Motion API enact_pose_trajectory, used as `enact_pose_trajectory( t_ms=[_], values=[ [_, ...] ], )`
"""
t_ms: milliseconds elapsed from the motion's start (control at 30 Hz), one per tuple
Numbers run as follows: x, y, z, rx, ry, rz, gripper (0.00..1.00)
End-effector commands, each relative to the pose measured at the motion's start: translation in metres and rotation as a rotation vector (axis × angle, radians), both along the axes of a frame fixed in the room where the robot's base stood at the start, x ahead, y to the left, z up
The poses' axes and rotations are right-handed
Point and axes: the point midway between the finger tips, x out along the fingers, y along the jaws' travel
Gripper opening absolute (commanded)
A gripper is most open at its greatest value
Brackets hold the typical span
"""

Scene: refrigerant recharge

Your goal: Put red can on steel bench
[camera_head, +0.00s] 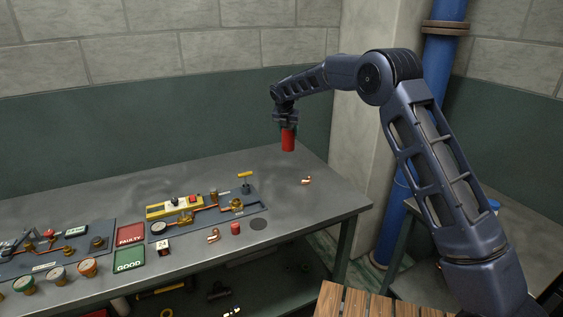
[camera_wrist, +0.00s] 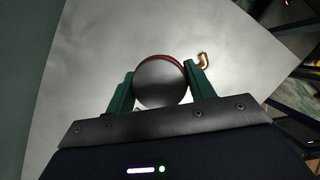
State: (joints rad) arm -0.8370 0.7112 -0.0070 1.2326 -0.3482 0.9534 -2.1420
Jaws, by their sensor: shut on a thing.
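The red can (camera_head: 288,139) hangs upright from my gripper (camera_head: 287,124) over the back right part of the steel bench (camera_head: 335,195) in the head view. In the wrist view, the two green fingers of my gripper (camera_wrist: 160,88) are shut on the sides of the can (camera_wrist: 160,82), whose round grey top faces the camera. The steel bench (camera_wrist: 90,75) lies below it. The can's bottom is hidden in the wrist view, and I cannot tell whether it touches the bench.
A copper fitting (camera_head: 306,181) lies on the bench, front right of the can. A small red cylinder (camera_head: 235,228), a board with copper pipes and valves (camera_head: 208,212), a red FAULTY pad (camera_head: 130,235) and a green GOOD pad (camera_head: 129,259) are farther left. The bench's back middle is clear.

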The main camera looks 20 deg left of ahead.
Motion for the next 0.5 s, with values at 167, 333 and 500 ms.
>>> enact_pose_trajectory(
  t_ms=[167, 333, 500],
  values=[
    [-0.001, 0.000, -0.040, -0.001, 0.001, 0.000, 0.22],
    [0.000, 0.000, -0.076, -0.001, 0.000, 0.000, 0.22],
    [0.000, 0.000, -0.100, -0.001, 0.001, -0.001, 0.22]
  ],
)
